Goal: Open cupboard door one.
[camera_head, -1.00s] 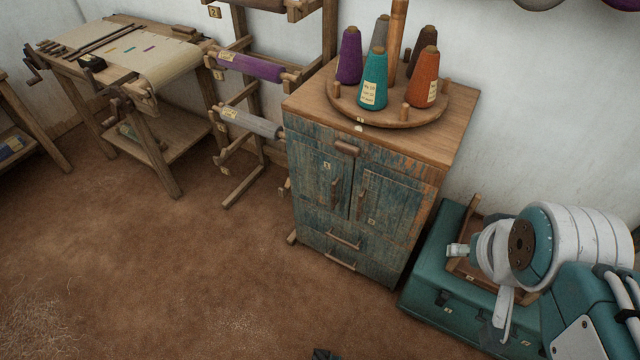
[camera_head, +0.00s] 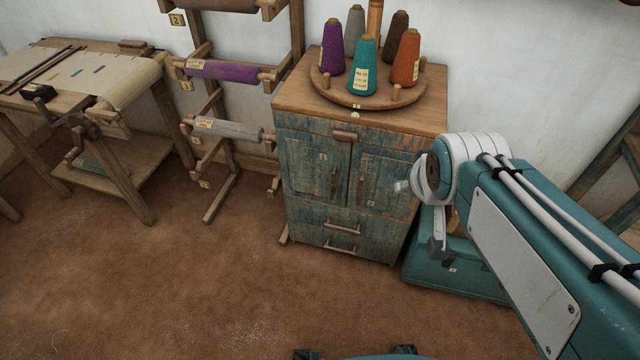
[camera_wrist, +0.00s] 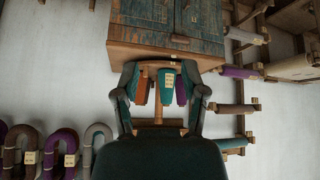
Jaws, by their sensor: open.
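The weathered blue-green cupboard (camera_head: 345,222) stands in the middle of the head view, with two shut doors. Cupboard door one (camera_head: 312,165) is on the left, tagged 1, with a wooden upright handle (camera_head: 334,183) near its right edge. Door two (camera_head: 385,190) is on the right with its handle (camera_head: 361,188) beside it. In the wrist view the cupboard is upside down, and door one (camera_wrist: 204,20) is at the upper right. My gripper (camera_wrist: 163,103) is open and empty there, its fingers apart with the cones between them in the picture. It touches neither door.
A round wooden stand (camera_head: 372,101) with several yarn cones sits on the cupboard top. A roll rack (camera_head: 220,145) and a worktable (camera_head: 120,115) stand left. The floor (camera_head: 200,280) before the cupboard is clear.

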